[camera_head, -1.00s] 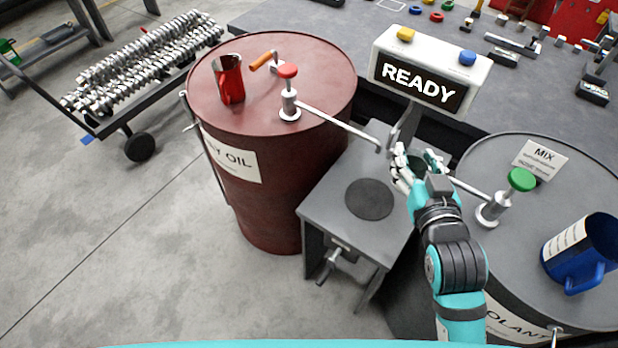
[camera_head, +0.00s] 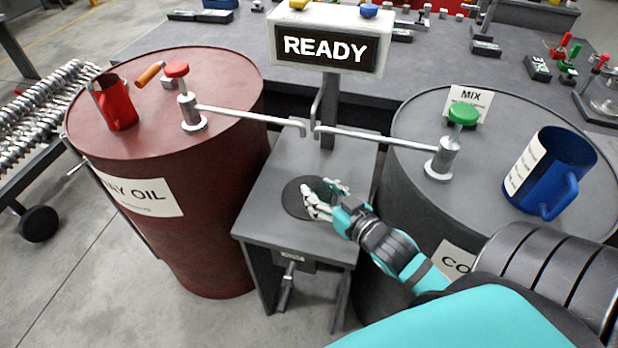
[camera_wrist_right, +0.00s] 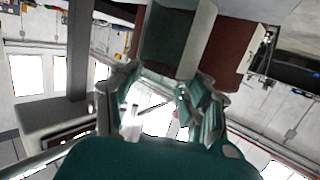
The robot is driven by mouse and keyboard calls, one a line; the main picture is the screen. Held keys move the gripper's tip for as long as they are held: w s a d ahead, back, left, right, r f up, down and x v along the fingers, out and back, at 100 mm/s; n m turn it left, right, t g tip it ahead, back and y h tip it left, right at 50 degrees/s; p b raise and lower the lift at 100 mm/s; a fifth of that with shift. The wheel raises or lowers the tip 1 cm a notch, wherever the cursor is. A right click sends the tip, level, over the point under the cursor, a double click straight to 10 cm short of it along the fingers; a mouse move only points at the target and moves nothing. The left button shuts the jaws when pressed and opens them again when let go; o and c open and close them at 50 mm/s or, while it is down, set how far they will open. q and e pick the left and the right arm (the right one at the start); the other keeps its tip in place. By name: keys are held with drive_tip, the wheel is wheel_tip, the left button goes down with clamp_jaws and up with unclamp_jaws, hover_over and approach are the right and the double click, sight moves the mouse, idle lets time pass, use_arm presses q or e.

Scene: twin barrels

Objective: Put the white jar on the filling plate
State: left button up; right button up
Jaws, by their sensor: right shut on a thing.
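The filling plate (camera_head: 292,197) is a dark round disc on the small grey stand between the two barrels, in the head view. My right gripper (camera_head: 322,202) is over the right part of this disc, low and close to it. Its fingers are shut on a pale object, the white jar, which they mostly hide. In the right wrist view, a white patch (camera_wrist_right: 150,120) shows between the fingers; its outline is unclear. I cannot tell whether the jar touches the plate. My left gripper is not in view.
Two spouts (camera_head: 300,126) reach over the stand from the red barrel (camera_head: 215,200) and the grey barrel (camera_head: 405,185). A READY display (camera_head: 325,48) stands behind. A red jug (camera_head: 117,105) and a blue jug (camera_head: 548,170) stand on the barrels. A crank (camera_head: 287,285) juts from the stand's front.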

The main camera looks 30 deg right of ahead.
drive_tip(key=shift+w+d+f, duration=0.45)
drive_tip(key=shift+w+f, duration=0.3)
drive_tip(key=shift+w, duration=0.65)
drive_tip(key=shift+w+d+f, duration=0.4)
drive_tip(key=shift+w+f, duration=0.3)
drive_tip(key=shift+w, duration=0.75)
drive_tip(key=shift+w+d+f, duration=0.45)
drive_tip(key=shift+w+f, duration=0.3)
drive_tip(key=shift+w, duration=0.65)
drive_tip(key=o, duration=1.3)
drive_tip(key=shift+f, duration=0.1)
drive_tip(key=s+r, duration=0.1)
drive_tip(key=s, duration=0.7)
drive_tip(key=s+r, duration=0.1)
drive_tip(key=s, duration=0.3)
drive_tip(key=shift+d+r, duration=0.2)
drive_tip(key=shift+r, duration=0.1)
